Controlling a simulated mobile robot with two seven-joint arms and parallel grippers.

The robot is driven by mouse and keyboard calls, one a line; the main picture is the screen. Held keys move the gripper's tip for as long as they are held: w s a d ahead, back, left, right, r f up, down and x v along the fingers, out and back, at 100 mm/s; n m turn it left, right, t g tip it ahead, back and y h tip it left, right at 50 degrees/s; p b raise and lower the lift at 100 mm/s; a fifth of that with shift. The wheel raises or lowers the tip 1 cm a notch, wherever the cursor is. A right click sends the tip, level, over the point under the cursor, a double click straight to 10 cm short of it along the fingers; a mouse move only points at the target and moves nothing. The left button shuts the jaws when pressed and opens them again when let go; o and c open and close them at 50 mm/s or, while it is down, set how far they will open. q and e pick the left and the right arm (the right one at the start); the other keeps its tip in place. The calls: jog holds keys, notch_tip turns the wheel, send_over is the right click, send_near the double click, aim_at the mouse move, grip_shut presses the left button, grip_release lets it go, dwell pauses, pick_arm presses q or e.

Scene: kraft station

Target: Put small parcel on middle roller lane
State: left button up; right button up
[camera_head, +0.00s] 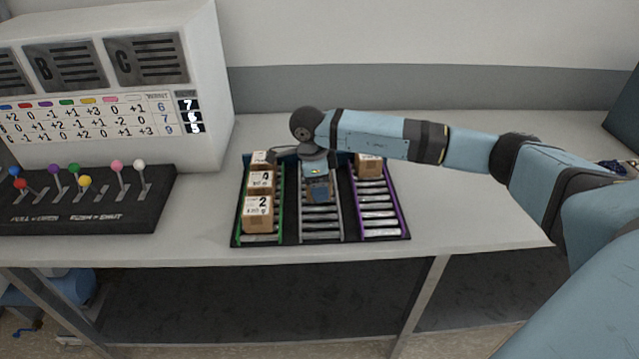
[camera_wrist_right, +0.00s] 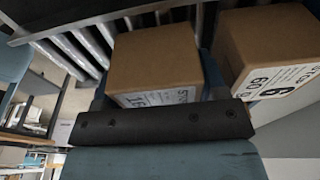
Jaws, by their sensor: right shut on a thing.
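My right gripper (camera_head: 318,194) reaches down over the grey-railed middle roller lane (camera_head: 321,228), between the green and purple lanes. It is shut on a small brown cardboard parcel (camera_wrist_right: 153,58). In the right wrist view this parcel sits just beyond the dark finger bar, its white label partly covered. In the head view the gripper hides the parcel. I cannot tell whether the parcel touches the rollers. The front part of the middle lane is bare. My left gripper is not in view.
The green lane (camera_head: 280,220) on the left holds several labelled parcels, the front one (camera_head: 257,214) marked 2. The purple lane (camera_head: 381,222) on the right has one parcel (camera_head: 369,165) at its back. A black lever box (camera_head: 90,215) and a white panel (camera_head: 110,80) stand to the left.

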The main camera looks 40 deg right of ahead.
jog(key=shift+f, duration=0.25)
jog(key=shift+f, duration=0.2)
jog(key=o, duration=0.7)
jog(key=shift+r, duration=0.1)
jog(key=shift+r, duration=0.1)
